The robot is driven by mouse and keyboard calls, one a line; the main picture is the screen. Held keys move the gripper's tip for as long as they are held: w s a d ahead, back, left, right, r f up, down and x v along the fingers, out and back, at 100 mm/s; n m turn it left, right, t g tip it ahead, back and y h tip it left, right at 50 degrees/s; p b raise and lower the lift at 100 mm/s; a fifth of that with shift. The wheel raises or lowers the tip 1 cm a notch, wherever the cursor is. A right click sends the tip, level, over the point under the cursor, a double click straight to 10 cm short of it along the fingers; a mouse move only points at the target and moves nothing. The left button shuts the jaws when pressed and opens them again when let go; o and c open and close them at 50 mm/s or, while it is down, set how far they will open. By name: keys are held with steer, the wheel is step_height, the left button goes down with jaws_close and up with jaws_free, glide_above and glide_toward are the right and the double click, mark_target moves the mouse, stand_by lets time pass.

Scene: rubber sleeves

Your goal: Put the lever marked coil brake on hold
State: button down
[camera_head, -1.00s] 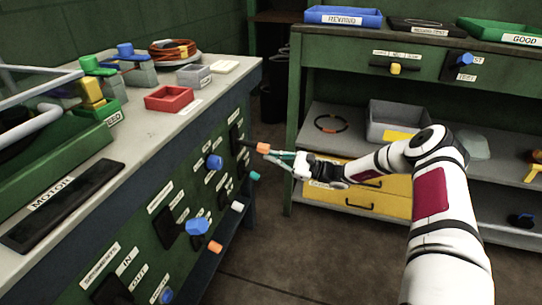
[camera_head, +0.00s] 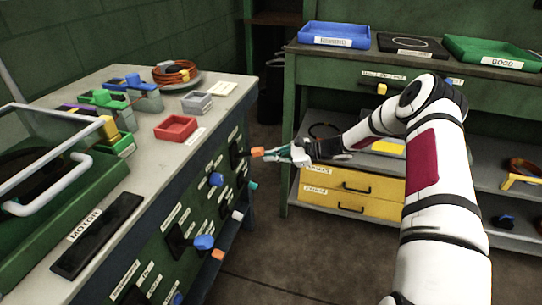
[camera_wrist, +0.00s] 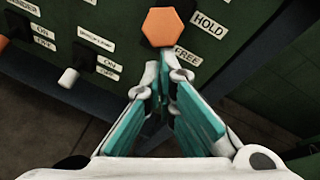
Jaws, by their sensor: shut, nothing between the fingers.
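A lever with an orange hexagonal knob (camera_wrist: 170,27) stands out from the green panel, beside a HOLD label (camera_wrist: 208,25) and above a FREE label (camera_wrist: 187,57) in the wrist view. It also shows at the panel's far end in the head view (camera_head: 257,152). The knob looks nearer the HOLD label's height, but its exact setting is unclear. No coil brake label is legible. My gripper (camera_wrist: 160,80) is shut and empty, its teal fingers pointing at the panel just below the knob. Whether the fingertips touch it cannot be told.
In the wrist view a white knob (camera_wrist: 68,77) sits at left beside ON and OFF labels. Yellow drawers (camera_head: 345,187) stand at right. Floor between is open.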

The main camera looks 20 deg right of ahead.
steer(key=shift+r+h+p, duration=0.3)
steer(key=shift+r+h, duration=0.05)
steer(key=shift+h, duration=0.05)
steer(key=shift+a+r, duration=0.1)
steer(key=shift+r, duration=0.1)
stand_by(0.3)
steer(key=s+d, duration=0.4)
steer(key=d, duration=0.7)
steer(key=shift+d+r, duration=0.15)
steer(key=shift+r, duration=0.1)
steer(key=shift+s, duration=0.1)
steer(key=shift+g, duration=0.3)
